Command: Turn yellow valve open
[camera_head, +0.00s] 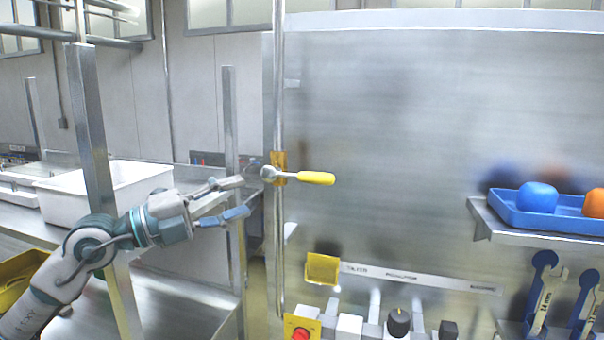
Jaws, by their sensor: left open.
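The yellow valve handle (316,178) sticks out horizontally to the right from a valve body (270,173) on the vertical metal pipe (279,80). A small yellow-orange plate sits behind the valve body. My left gripper (247,197) comes in from the left and is open, with its two fingers spread one above the other. Its fingertips are left of the valve body and the pipe, and nothing is between them. The upper fingertip appears close to the valve body; I cannot tell whether they touch. My right gripper is not in view.
A white bin (105,190) stands on the metal table at left. A blue tray (548,216) with blue and orange objects sits on a shelf at right. The steel panel right of the handle is bare.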

